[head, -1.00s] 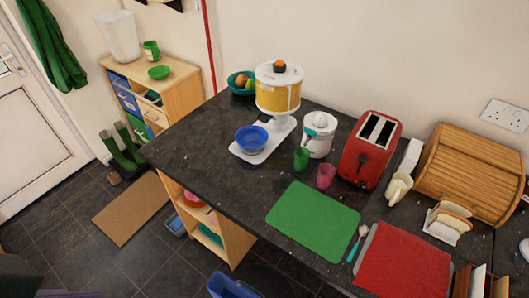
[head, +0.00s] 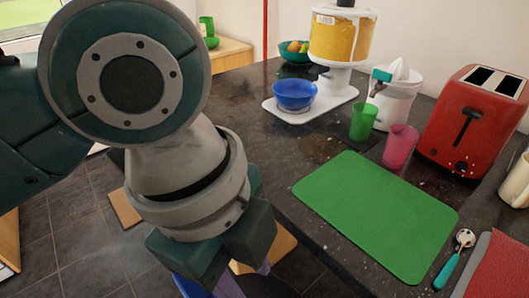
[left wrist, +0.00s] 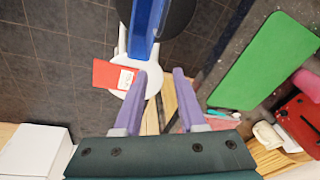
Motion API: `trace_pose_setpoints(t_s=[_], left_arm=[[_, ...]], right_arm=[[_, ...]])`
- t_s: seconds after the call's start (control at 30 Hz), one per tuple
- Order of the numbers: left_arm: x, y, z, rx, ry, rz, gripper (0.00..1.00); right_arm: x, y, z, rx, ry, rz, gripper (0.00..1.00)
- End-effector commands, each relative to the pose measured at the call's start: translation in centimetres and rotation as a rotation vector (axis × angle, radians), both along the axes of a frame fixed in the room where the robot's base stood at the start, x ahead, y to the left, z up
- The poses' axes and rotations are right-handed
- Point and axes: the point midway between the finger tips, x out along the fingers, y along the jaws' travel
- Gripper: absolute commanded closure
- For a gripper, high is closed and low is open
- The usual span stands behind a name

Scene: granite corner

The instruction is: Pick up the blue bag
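My left gripper (head: 246,280) hangs beside the worktop's front edge in the head view, mostly hidden behind its own wrist. In the left wrist view its two purple fingers (left wrist: 160,74) are apart with nothing held between them. A blue thing (head: 188,287), which looks like the blue bag, shows only in part below the gripper in the head view. In the left wrist view a narrow, upright blue shape (left wrist: 148,28) stands just beyond the fingertips, apart from them; it seems to be the same thing. My right gripper is in neither view.
The dark worktop (head: 262,160) holds a green mat (head: 375,215), a red toaster (head: 475,125), a blue bowl (head: 294,94), a green cup (head: 363,122) and a pink cup (head: 399,146). A red piece (left wrist: 114,75) and a white round part (left wrist: 135,88) lie below the fingers.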

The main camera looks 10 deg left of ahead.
Motion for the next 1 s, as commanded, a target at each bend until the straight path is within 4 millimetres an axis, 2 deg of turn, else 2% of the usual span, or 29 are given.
trace_pose_setpoints(t_s=[0.03, 0.1, 0.2, 0.3, 0.53, 0.7, 1.0], left_arm=[[0.7, 0.5, -4.4, 0.033, -0.006, -0.056, 0.60], [1.4, 1.2, -7.1, 0.076, -0.002, -0.140, 0.60], [2.2, 2.3, -9.9, 0.130, 0.005, -0.237, 0.60], [2.8, 3.1, -11.4, 0.165, 0.014, -0.298, 0.60], [3.3, 3.8, -12.7, 0.195, 0.026, -0.347, 0.60], [3.3, 3.8, -15.3, 0.196, 0.029, -0.348, 0.60], [3.7, 3.6, -18.6, 0.195, 0.026, -0.347, 0.60]], right_arm=[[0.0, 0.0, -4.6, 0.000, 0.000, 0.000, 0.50], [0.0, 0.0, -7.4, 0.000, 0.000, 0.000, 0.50], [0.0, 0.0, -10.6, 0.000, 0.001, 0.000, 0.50], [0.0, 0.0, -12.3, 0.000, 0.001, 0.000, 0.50], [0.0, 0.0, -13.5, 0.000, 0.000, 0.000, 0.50], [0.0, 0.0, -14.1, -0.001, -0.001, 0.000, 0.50], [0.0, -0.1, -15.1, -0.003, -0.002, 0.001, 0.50]])
